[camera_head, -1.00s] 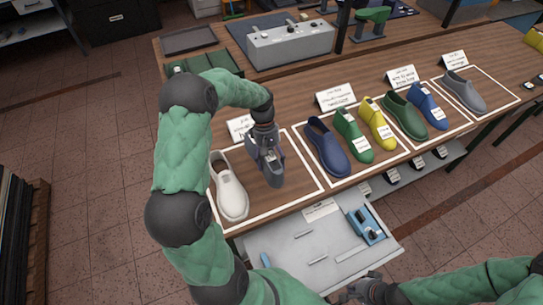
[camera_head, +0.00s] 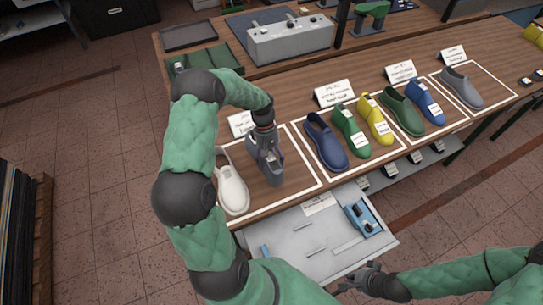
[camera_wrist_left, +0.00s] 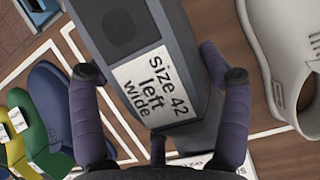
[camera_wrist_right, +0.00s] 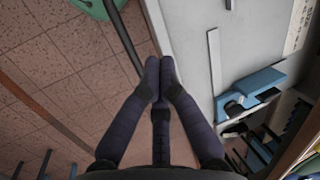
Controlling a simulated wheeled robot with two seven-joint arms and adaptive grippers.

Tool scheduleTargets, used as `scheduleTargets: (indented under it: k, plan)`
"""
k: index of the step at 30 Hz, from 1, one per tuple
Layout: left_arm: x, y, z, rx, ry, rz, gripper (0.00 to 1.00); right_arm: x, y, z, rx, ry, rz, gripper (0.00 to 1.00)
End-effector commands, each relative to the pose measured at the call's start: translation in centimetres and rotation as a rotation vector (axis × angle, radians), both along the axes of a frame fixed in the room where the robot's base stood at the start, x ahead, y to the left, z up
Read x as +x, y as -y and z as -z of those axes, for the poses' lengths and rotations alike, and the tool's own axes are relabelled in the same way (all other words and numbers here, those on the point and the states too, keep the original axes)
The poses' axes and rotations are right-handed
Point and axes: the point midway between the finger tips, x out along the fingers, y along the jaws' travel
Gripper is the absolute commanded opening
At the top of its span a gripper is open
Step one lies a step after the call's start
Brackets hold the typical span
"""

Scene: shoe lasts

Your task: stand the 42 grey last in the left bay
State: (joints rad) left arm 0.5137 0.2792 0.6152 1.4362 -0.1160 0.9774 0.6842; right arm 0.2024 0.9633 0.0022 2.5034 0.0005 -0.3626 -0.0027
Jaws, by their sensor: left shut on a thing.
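A grey last (camera_head: 274,170) is upright within the white outline of the left bay (camera_head: 297,192), right of a white shoe (camera_head: 232,186). I cannot tell whether its base touches the table. In the left wrist view its label (camera_wrist_left: 150,85) reads "size 42 left wide". My left gripper (camera_wrist_left: 165,75) is shut on the grey last, a finger on each side; in the head view this gripper (camera_head: 265,138) is above it. My right gripper (camera_head: 352,280) is low by the open drawer, clear of the lasts; in the right wrist view its fingertips (camera_wrist_right: 160,70) are together and empty.
The open drawer (camera_head: 290,262) below the left bay holds a blue device (camera_head: 363,217). The middle bay holds a navy shoe (camera_head: 325,142) and several coloured lasts and shoes. A grey shoe (camera_head: 461,88) is in the far right bay. A sign (camera_head: 241,124) stands behind the left bay.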

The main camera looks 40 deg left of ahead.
Motion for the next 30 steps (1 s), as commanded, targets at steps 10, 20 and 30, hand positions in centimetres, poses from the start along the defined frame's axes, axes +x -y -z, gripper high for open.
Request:
scheduleTargets:
  k: [10,20,30]
  plan:
    - [0.0,0.0,1.0,0.001,0.000,0.000,0.18,0.0,0.0,0.6,0.000,-0.001,0.000,0.00]
    - [0.0,0.0,2.8,0.001,0.000,0.000,0.18,0.0,0.0,1.8,0.000,-0.001,0.000,0.00]
    - [0.0,0.0,4.6,0.000,0.001,0.000,0.18,0.0,0.0,3.1,0.000,-0.001,0.000,0.00]
